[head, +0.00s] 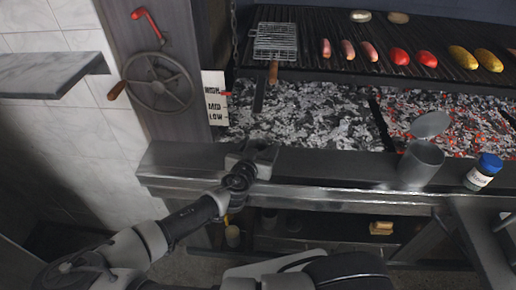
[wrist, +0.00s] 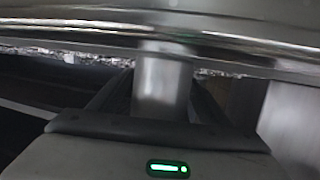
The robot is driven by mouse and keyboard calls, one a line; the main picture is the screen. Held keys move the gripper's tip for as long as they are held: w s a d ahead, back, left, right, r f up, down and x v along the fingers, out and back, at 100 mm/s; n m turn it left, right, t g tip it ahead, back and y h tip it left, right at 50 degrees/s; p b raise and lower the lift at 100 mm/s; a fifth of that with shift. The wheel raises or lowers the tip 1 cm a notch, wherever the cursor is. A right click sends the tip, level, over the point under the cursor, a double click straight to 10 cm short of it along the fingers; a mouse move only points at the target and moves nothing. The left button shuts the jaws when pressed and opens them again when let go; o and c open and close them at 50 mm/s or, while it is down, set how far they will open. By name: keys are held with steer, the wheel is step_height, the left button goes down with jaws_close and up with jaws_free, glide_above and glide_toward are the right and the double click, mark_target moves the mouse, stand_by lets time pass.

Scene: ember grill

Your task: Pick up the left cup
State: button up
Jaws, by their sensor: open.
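My gripper (head: 258,158) is at the front steel ledge in the head view, left of centre, well left of a steel cup (head: 421,166) standing on that ledge. A grey round disc (head: 431,124) shows just above that cup. In the wrist view my gripper (wrist: 160,92) is open, with a dark finger on each side. A shiny grey upright surface (wrist: 161,80) shows between the fingers; I cannot tell whether it is a cup or touches them. No second cup shows clearly on the ledge in the head view; my arm hides part of it.
A blue-lidded jar (head: 483,172) stands right of the cup. Behind the ledge (head: 330,172) lie ash and glowing coals (head: 455,115) under a grill rack (head: 300,45) with food. A handwheel (head: 158,84) is at left. Small items, including a yellowish block (head: 381,228), sit on the lower shelf.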

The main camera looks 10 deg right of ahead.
steer(key=shift+s, duration=0.1)
steer(key=c, duration=1.2)
steer(key=shift+r, duration=0.25)
